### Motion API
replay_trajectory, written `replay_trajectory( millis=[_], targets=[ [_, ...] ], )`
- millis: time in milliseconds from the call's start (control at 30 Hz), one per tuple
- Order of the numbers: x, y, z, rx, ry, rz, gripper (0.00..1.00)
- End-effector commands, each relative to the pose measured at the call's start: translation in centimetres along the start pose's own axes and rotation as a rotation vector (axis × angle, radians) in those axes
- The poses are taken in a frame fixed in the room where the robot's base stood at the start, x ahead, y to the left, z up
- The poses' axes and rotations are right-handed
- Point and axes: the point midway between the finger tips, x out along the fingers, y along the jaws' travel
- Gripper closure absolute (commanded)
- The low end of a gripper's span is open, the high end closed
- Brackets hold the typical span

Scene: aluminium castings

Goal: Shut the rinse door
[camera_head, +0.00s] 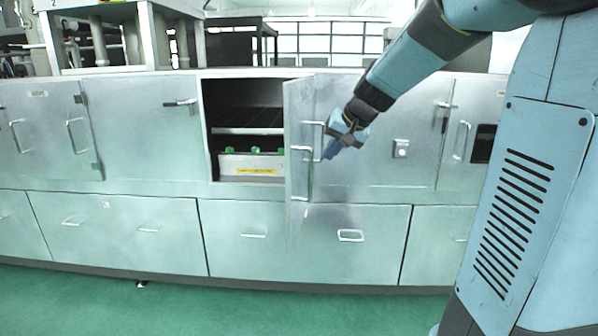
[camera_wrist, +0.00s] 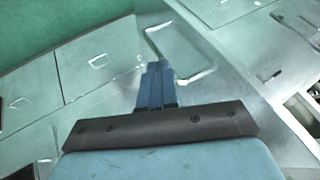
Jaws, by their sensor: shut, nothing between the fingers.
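The rinse door (camera_head: 296,115) is a grey metal panel in the cabinet front, standing open and swung outward. To its left is the open compartment (camera_head: 243,95), dark inside, with a shelf. A bar handle (camera_head: 302,174) shows on the door, and a pale handle (camera_wrist: 184,76) shows just beyond the fingers in the wrist view. My gripper (camera_head: 331,153) is at the right side of the door, close to the handle. Its blue fingers are together in the wrist view (camera_wrist: 158,68), with nothing between them. I cannot tell whether they touch the door.
In the compartment, a box (camera_head: 252,164) with a yellow label and green-topped items stands low. Shut doors and drawers (camera_head: 140,235) line the cabinet. A latch (camera_head: 401,148) is to the right of my gripper. The green floor (camera_head: 230,312) in front is clear.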

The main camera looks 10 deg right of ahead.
Motion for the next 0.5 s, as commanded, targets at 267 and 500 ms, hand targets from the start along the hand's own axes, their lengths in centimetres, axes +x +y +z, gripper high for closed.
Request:
replay_trajectory(
  millis=[267, 500],
  targets=[
    [2.3, 0.0, -0.2, 0.005, -0.001, -0.003, 1.00],
    [6.5, 0.0, -0.2, 0.004, -0.002, -0.003, 1.00]
  ],
)
